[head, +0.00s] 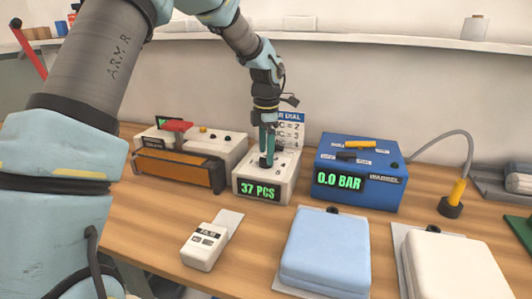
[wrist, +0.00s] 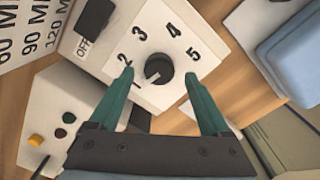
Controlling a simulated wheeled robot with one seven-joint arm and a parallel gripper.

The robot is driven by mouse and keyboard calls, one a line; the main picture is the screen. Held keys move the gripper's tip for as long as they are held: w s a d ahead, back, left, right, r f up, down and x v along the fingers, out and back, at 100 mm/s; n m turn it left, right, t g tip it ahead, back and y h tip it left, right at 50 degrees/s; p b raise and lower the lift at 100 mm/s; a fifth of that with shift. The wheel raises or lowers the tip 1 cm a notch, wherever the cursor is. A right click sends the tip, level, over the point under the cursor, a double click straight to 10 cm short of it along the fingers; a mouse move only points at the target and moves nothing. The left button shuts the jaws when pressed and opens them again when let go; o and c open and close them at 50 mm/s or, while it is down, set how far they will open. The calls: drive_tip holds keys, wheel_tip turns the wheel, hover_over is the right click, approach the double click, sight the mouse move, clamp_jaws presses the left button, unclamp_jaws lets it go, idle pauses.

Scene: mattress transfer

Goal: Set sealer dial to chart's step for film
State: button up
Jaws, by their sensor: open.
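The white sealer dial box (head: 266,186) stands mid-table with a green "37 PCS" readout. Its black round dial (wrist: 158,70) shows in the wrist view, with numerals 2 to 5 around it; its pale pointer mark aims to the lower left, toward where a partly hidden 1 seems to be. My gripper (head: 267,160) points down over the box. In the wrist view its open green fingers (wrist: 159,76) stand either side of the dial; contact is unclear. The dial chart (head: 292,128) stands behind, partly hidden by my arm; "60 M", "90 M" and "120 M" show in the wrist view (wrist: 35,30). A white film box (head: 203,250) lies in front, its label too small to read fully.
A blue vessel unit (head: 360,172) reading "0.0 BAR" is to the right. An orange-fronted machine (head: 180,165) with a red handle is to the left. A blue mattress pack (head: 325,250) and a white one (head: 452,268) lie in front.

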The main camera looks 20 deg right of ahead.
drive_tip(key=shift+f, duration=0.95)
clamp_jaws()
